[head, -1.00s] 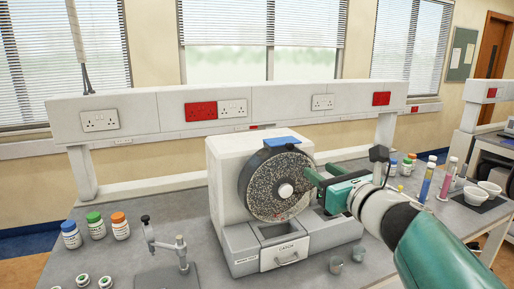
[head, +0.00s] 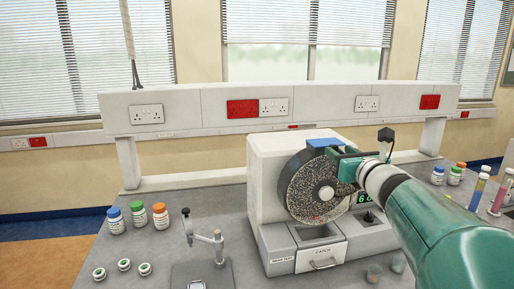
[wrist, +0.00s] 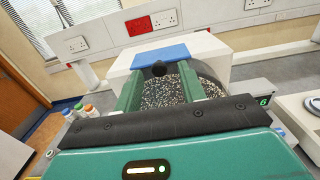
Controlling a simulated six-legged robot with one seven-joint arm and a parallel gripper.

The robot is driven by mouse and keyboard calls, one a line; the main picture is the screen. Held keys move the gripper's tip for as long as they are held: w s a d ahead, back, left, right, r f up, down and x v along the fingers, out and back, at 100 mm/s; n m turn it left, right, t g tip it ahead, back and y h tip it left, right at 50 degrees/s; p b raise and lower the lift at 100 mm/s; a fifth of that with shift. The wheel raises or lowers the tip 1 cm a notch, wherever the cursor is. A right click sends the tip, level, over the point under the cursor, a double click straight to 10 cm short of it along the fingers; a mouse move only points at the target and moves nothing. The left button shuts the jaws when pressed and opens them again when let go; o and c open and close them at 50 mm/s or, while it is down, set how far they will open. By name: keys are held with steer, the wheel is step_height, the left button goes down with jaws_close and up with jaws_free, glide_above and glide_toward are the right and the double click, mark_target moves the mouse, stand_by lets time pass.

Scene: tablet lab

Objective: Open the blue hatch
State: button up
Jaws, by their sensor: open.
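The blue hatch (head: 322,143) is a small flat blue lid on top of the round speckled drum (head: 305,188) of the white machine (head: 262,180). It looks shut. In the wrist view the hatch (wrist: 160,54) lies just beyond my fingertips, with a dark round knob (wrist: 159,68) at its near edge. My gripper (wrist: 158,84) is open, with one green finger on each side of the knob; I cannot tell whether either touches it. In the head view my gripper (head: 340,160) is at the drum's upper right, partly hiding it.
A drawer marked CATCH (head: 320,257) is under the drum. A small metal stand (head: 205,250) and several capped bottles (head: 138,216) are to the left. Tubes and more bottles (head: 455,175) stand farther right.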

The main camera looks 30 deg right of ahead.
steer(key=shift+w+d, duration=0.15)
steer(key=shift+w, duration=0.5)
steer(key=shift+c, duration=0.4)
jaws_close()
steer(key=v, duration=0.5)
steer(key=shift+s, duration=0.1)
steer(key=shift+o, duration=0.4)
jaws_free()
